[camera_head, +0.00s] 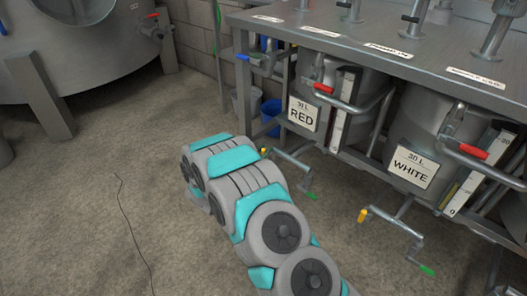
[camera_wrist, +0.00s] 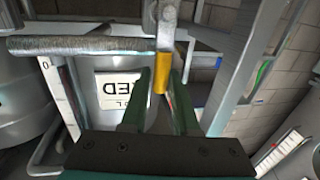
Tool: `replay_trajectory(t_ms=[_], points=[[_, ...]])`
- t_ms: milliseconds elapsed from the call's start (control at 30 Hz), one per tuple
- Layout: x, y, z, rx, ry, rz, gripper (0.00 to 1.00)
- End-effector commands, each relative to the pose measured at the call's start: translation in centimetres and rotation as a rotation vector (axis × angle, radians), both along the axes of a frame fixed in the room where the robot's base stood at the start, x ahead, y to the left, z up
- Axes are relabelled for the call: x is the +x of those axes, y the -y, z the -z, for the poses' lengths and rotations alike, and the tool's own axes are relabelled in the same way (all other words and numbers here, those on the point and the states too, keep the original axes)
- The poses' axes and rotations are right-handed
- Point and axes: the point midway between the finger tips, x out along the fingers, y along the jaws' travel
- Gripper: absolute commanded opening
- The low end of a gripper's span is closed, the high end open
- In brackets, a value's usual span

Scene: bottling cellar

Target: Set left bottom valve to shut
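The left bottom valve is a crank under the red tank. Its yellow-tipped end (camera_head: 264,151) and green-tipped end (camera_head: 311,196) show in the head view. In the wrist view, which is turned upside down, the yellow handle (camera_wrist: 161,72) hangs from a grey metal arm. My gripper (camera_wrist: 159,80) has two dark green fingers set apart, with the yellow handle between their tips. I cannot tell whether either finger touches it. In the head view my own arm hides my gripper. The tank's RED label (camera_head: 303,114) also shows inverted in the wrist view (camera_wrist: 118,90).
The tank labelled WHITE (camera_head: 412,166) stands to the right, with a similar yellow- and green-tipped crank (camera_head: 396,236) below. A metal bench top (camera_head: 400,50) overhangs both tanks. The floor to the left is open, crossed by a thin cable (camera_head: 133,235).

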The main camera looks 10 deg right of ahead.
Motion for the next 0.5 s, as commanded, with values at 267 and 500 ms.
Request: replay_trajectory(t_ms=[267, 500], points=[[-0.01, -0.01, 0.01, 0.000, 0.000, 0.000, 0.00], [-0.01, 0.00, 0.02, 0.000, 0.000, 0.000, 0.00]])
